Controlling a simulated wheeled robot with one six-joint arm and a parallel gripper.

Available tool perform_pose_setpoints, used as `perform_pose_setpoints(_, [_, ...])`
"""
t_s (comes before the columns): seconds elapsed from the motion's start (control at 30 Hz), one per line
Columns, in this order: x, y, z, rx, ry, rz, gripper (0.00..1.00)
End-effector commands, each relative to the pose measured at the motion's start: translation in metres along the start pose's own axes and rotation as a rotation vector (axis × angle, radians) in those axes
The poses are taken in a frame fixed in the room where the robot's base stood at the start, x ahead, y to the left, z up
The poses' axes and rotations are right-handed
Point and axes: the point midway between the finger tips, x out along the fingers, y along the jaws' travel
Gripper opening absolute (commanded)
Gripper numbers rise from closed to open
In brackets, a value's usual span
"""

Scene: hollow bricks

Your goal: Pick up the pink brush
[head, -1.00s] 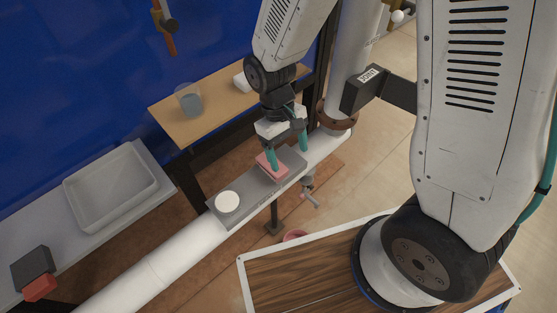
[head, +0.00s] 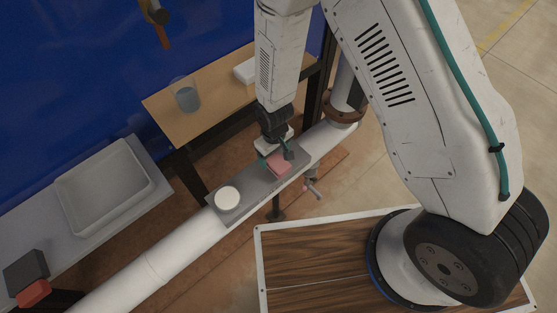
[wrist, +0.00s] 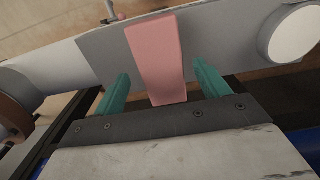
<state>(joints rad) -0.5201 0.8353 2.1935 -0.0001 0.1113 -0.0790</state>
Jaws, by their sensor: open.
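The pink brush (head: 279,162) shows as a plain pink block on a grey plate (head: 238,202) that lies on a white pipe. In the wrist view the pink brush (wrist: 157,55) runs lengthwise between the two teal fingers. My gripper (head: 275,157) is over the brush in the head view. In the wrist view my gripper (wrist: 160,78) is open, with one finger on each side of the brush and a visible gap on both sides. Its height above the plate is hard to judge. Part of the brush is hidden by the gripper in the head view.
A white round disc (head: 228,197) sits on the same plate. A pink-handled valve (head: 312,186) hangs beside the pipe. A wooden shelf (head: 200,118) holds a clear cup (head: 186,96) and a white block (head: 245,71). A grey tray (head: 105,180) and a red block (head: 34,292) are at left.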

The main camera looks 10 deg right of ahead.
Motion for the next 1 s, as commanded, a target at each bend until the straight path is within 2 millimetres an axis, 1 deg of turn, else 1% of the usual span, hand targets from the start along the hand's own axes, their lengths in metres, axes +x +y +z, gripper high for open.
perform_pose_setpoints(0.03, [0.008, -0.001, 0.001, 0.0, -0.004, 0.0, 0.75])
perform_pose_setpoints(0.2, [0.033, -0.002, 0.0, 0.003, -0.004, -0.001, 0.75])
perform_pose_setpoints(0.3, [0.042, -0.001, -0.001, 0.004, -0.001, -0.001, 0.75])
perform_pose_setpoints(0.57, [0.044, -0.001, -0.001, 0.004, 0.0, -0.001, 0.75])
perform_pose_setpoints(0.6, [0.044, -0.001, -0.001, 0.004, 0.0, -0.001, 0.69])
perform_pose_setpoints(0.63, [0.044, 0.0, -0.001, 0.004, 0.0, -0.001, 0.61])
perform_pose_setpoints(0.67, [0.044, 0.0, -0.001, 0.004, 0.0, -0.001, 0.52])
perform_pose_setpoints(0.7, [0.044, 0.0, -0.001, 0.005, 0.0, -0.001, 0.41])
perform_pose_setpoints(0.77, [0.044, 0.0, -0.001, 0.005, 0.0, -0.001, 0.24])
perform_pose_setpoints(0.83, [0.044, 0.0, -0.001, 0.005, 0.0, -0.001, 0.23])
perform_pose_setpoints(0.87, [0.044, 0.0, -0.001, 0.005, 0.0, -0.001, 0.2])
perform_pose_setpoints(1.0, [0.044, 0.0, -0.001, 0.005, 0.0, -0.001, 0.2])
